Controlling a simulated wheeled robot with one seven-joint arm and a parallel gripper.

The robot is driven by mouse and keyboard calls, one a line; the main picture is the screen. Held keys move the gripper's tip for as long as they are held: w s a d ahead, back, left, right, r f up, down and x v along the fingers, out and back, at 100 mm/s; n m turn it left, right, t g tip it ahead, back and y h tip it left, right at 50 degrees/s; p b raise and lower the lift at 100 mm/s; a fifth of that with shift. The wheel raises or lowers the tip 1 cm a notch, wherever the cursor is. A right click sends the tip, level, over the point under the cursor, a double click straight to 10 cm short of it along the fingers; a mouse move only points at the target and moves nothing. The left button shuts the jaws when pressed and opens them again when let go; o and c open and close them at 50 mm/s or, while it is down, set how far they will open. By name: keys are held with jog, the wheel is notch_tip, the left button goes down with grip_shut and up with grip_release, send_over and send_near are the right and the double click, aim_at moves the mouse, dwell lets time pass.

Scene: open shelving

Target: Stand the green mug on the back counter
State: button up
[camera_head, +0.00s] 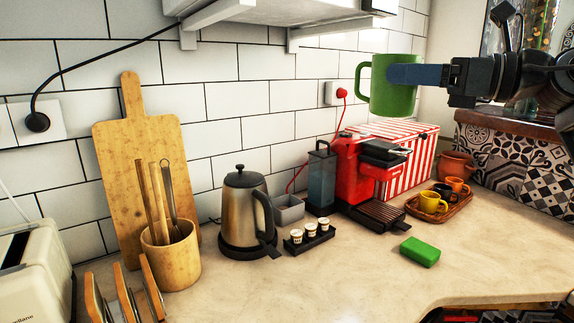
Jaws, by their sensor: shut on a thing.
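The green mug (378,92) is in the air at the upper right of the head view, upright, with its handle to the left. My gripper (413,75) reaches in from the right and is shut on the mug. One blue-grey finger lies across the mug's near side; the other finger is hidden. The back counter (345,262) is a beige stone top along the tiled wall, well below the mug.
A red coffee machine (353,165) and red-striped box (408,150) stand below the mug. A tray (462,204) with small cups, a green sponge (419,252), a kettle (243,205) and a utensil pot (171,258) also stand there. The front middle counter is clear.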

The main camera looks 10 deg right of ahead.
jog(key=s+a+f+n+g+b, duration=0.1)
jog(key=s+a+f, duration=0.25)
jog(key=f, duration=0.55)
jog(key=s+a+f+y+b, duration=0.15)
jog(key=s+f, duration=0.35)
jog(key=f, duration=0.5)
jog(key=s+a+f+n+g+b, duration=0.1)
jog(key=s+a+f+b, duration=0.2)
jog(key=f, duration=0.6)
jog(key=shift+w+a+f+p, duration=0.5)
jog(key=shift+a+f, duration=1.25)
jog(key=shift+f, duration=0.15)
jog(key=shift+w+a+f+p, duration=0.5)
jog(key=shift+w+a+f, duration=0.05)
jog(key=shift+a+f, duration=1.3)
jog(key=shift+w+a+f+p, duration=0.5)
jog(key=shift+a+f, duration=1.15)
jog(key=shift+f, duration=0.3)
jog(key=shift+f, duration=0.15)
jog(key=o, duration=1.5)
jog(key=shift+c, duration=0.2)
